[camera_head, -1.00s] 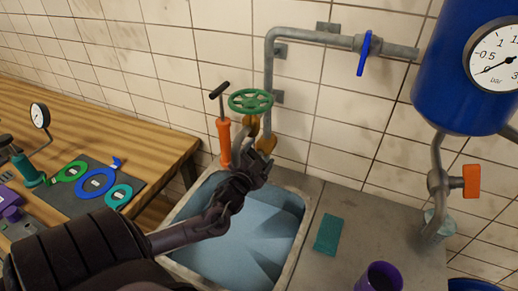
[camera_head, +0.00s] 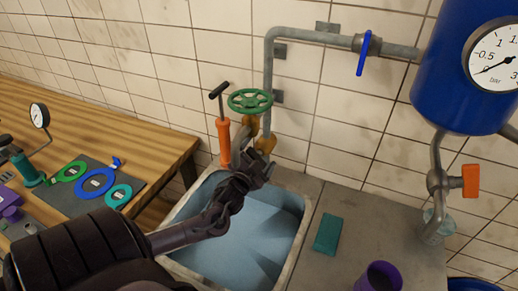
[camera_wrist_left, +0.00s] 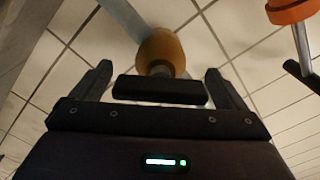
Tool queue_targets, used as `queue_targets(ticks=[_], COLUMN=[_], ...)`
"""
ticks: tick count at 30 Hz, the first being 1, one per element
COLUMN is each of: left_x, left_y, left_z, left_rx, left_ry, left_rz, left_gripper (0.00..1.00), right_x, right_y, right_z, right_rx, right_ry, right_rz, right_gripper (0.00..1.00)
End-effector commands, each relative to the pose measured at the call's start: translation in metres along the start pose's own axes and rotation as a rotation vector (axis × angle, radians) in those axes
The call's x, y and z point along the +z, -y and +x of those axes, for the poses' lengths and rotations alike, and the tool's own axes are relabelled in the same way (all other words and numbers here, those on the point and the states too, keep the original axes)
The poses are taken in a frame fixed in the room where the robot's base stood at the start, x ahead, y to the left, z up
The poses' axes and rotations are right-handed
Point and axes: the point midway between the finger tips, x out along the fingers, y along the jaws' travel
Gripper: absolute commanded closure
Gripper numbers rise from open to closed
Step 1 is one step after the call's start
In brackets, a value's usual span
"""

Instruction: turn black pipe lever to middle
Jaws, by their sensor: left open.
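The black pipe lever (camera_wrist_left: 160,90) shows in the left wrist view as a short dark bar lying crosswise below a brass-coloured valve body (camera_wrist_left: 160,52). My left gripper (camera_wrist_left: 158,74) is open, with one finger on each side of the bar. Small gaps show between the bar's ends and the fingers, and no grip on it is visible. In the head view my left gripper (camera_head: 262,170) is over the back of the sink, just below the brass fittings (camera_head: 265,143). The lever cannot be made out there, being small or hidden by the gripper. My right gripper is out of view.
A green handwheel (camera_head: 250,101) and an orange pump (camera_head: 224,142) with a T-handle stand close behind my gripper. A blue lever (camera_head: 363,54) is on the upper pipe. The sink (camera_head: 294,252) lies below; a teal block (camera_head: 327,234) and purple cup (camera_head: 381,277) are right.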

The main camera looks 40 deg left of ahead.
Motion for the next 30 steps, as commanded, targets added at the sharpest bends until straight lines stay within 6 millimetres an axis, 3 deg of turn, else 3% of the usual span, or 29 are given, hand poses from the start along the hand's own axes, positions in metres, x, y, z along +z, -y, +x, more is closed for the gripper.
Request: queue_targets(ticks=[16,30], left_x=[0.001,0.0], left_y=[-0.002,0.0], left_z=[-0.07,-0.077], left_rx=[0.002,0.0], left_ry=[0.001,0.0], left_rz=[0.0,0.0], left_gripper=[0.05,0.05], right_x=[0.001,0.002], right_y=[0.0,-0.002], right_z=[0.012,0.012], right_rx=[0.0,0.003], right_ry=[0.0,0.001], right_rz=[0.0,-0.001], right_gripper=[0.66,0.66])
